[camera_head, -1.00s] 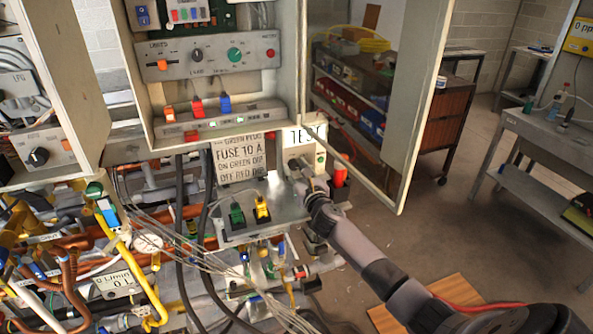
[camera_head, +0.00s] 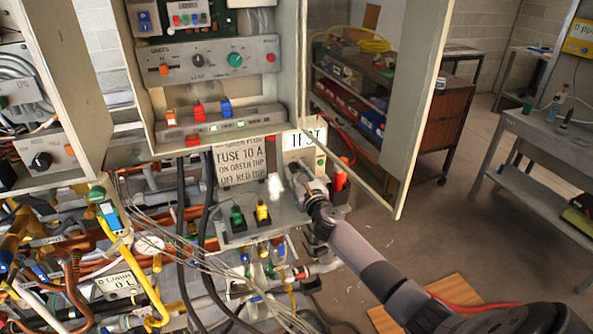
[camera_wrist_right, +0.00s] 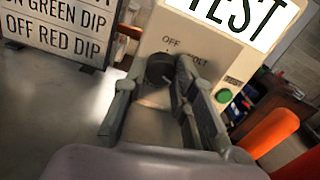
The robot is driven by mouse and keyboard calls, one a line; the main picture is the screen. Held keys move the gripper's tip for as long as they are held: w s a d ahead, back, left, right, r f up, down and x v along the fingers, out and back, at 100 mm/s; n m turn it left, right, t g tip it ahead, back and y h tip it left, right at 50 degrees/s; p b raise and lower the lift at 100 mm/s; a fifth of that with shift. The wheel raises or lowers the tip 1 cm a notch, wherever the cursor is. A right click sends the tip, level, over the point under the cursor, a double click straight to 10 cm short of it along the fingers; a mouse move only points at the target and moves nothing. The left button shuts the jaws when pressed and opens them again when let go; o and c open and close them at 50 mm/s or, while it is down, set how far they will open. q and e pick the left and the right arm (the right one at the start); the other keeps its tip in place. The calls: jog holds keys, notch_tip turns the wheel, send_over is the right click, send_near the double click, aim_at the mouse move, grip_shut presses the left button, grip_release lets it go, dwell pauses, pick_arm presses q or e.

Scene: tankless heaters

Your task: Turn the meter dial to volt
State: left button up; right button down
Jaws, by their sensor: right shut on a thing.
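The meter is a pale box (camera_wrist_right: 215,55) with a white TEST sign (camera_wrist_right: 248,22), and it also shows in the head view (camera_head: 305,157). Its black round dial (camera_wrist_right: 160,68) sits below the printed OFF and left of the partly covered VOLT. My right gripper (camera_wrist_right: 159,76) has its two fingers on either side of the dial and is shut on it. The fingers hide the dial's sides, and I cannot tell where its pointer stands. In the head view my right gripper (camera_head: 294,170) reaches the meter's front. My left gripper is not in view.
A green button (camera_wrist_right: 224,96) is right of the dial. An orange-red cylinder (camera_head: 340,174) stands close beside the meter. An open cabinet door (camera_head: 412,110) hangs above my right arm. Green and yellow plugs (camera_head: 262,211) and loose wires lie left. The floor at right is mostly clear.

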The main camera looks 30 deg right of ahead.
jog(key=n+p, duration=0.2)
jog(key=n, duration=0.2)
jog(key=shift+r+n+p, duration=0.15)
jog(key=shift+n+p, duration=0.15)
jog(key=shift+p, duration=0.05)
jog(key=shift+n+p, duration=0.5)
jog(key=shift+n, duration=0.7)
jog(key=shift+n+p, duration=0.45)
jog(key=shift+n, duration=1.05)
jog(key=c, duration=1.3)
grip_release()
jog(key=shift+s, duration=0.15)
